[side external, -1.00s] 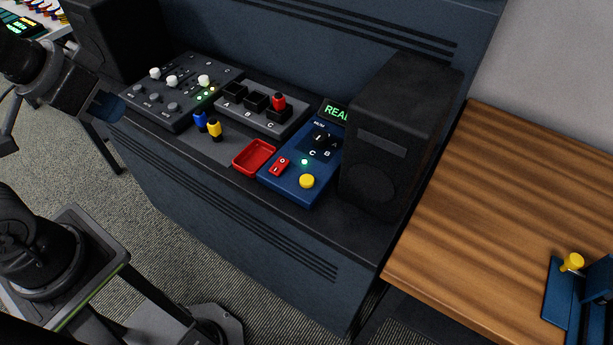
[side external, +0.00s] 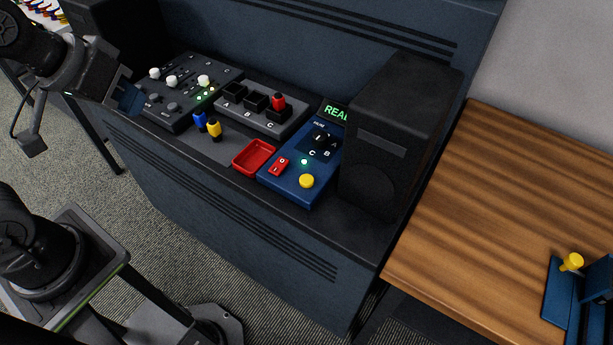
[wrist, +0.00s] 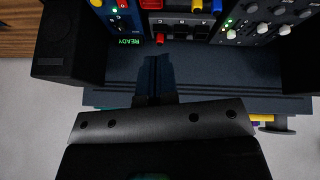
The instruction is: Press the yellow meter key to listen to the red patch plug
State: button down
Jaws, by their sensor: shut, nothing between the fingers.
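The blue meter (side external: 290,192) has a round yellow key (side external: 307,181) at its front, a lit green lamp, a black dial, and a display (side external: 335,112) that reads READY in the wrist view (wrist: 129,42). The red patch plug (side external: 278,102) stands upright in socket C of the grey socket block (side external: 288,129); it also shows in the wrist view (wrist: 160,38).
Blue (side external: 200,121) and yellow (side external: 214,129) plugs stand in front of the socket block. A red tray (side external: 244,168) lies left of the meter. A mixer (side external: 168,118) sits left. Black speakers (side external: 395,135) flank the console. A wooden table (side external: 500,210) is at right.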

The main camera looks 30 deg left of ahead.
jog(key=w+d+f+n+t+h, duration=0.1)
jog(key=w+d+f+n+h, duration=0.15)
jog(key=w+d+n, duration=0.7)
jog(key=n+t, duration=0.1)
jog(key=n, duration=1)
send_over(307, 181)
notch_tip(307, 181, down, 8)
jog(key=shift+r+h, duration=0.15)
jog(key=shift+h, duration=0.2)
jog(key=shift+f, duration=4.4)
jog(key=shift+f, duration=0.15)
jog(key=shift+f, duration=0.25)
